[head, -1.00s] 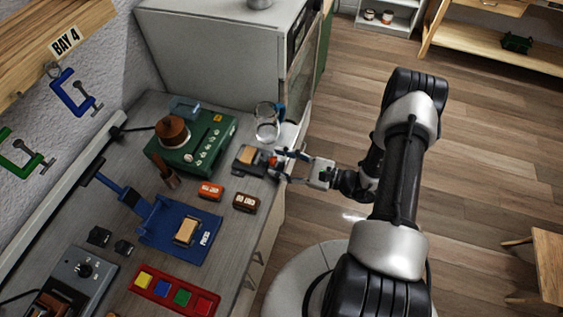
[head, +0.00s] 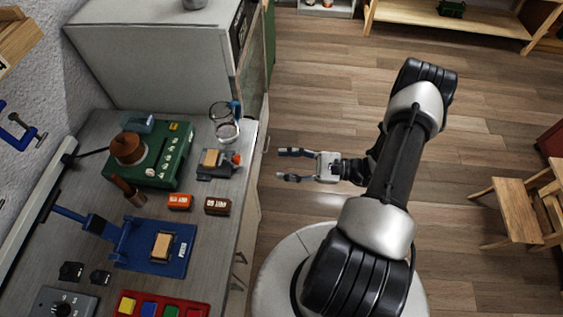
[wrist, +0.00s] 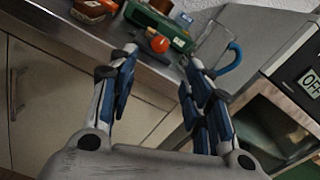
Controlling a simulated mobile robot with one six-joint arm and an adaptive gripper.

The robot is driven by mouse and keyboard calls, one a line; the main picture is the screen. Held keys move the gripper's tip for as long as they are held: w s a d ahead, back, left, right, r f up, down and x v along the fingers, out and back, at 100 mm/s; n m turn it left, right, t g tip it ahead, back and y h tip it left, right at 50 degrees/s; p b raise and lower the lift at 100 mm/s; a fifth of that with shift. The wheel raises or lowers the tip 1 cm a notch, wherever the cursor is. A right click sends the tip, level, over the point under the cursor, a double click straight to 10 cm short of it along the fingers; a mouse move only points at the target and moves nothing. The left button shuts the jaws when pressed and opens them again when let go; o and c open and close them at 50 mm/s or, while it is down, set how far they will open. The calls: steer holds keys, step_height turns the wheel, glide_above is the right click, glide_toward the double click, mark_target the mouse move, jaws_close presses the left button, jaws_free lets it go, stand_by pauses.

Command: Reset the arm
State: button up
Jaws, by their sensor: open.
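My gripper (head: 283,164) is open and empty in the head view. It is over the floor, to the right of the workbench edge, with its fingers pointing left toward the bench. In the wrist view my open gripper (wrist: 158,75) has its two blue-padded fingers apart with nothing between them. Behind the fingers lie the bench edge and a small red ball-shaped knob (wrist: 160,44). My arm reaches up from my round base and bends back down to the gripper.
The workbench (head: 215,245) holds a green machine (head: 160,165), a glass jug (head: 224,125), a small dark fixture with a tan block (head: 212,157), a blue press (head: 165,250) and a red tray (head: 130,300). A grey cabinet (head: 155,50) stands behind. The wooden floor (head: 320,110) around my gripper is clear.

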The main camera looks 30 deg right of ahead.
stand_by(0.4)
steer(key=s+a+r+n+g+h, duration=0.2)
steer(key=a+r+n+g, duration=0.35)
steer(key=r, duration=0.25)
steer(key=s+a+r+n+g+h, duration=0.2)
steer(key=a+r+n+g, duration=0.2)
steer(key=r+n+g, duration=0.3)
steer(key=s+r+n+t+h, duration=0.3)
steer(key=s+r+n+h, duration=0.1)
steer(key=r, duration=0.3)
steer(key=s+r+n+t+h, duration=0.3)
steer(key=s+r+n+h, duration=0.2)
steer(key=r+h, duration=0.1)
steer(key=shift+s+a+r+t+h, duration=0.3)
steer(key=shift+a+r+t, duration=0.1)
steer(key=shift+r, duration=0.45)
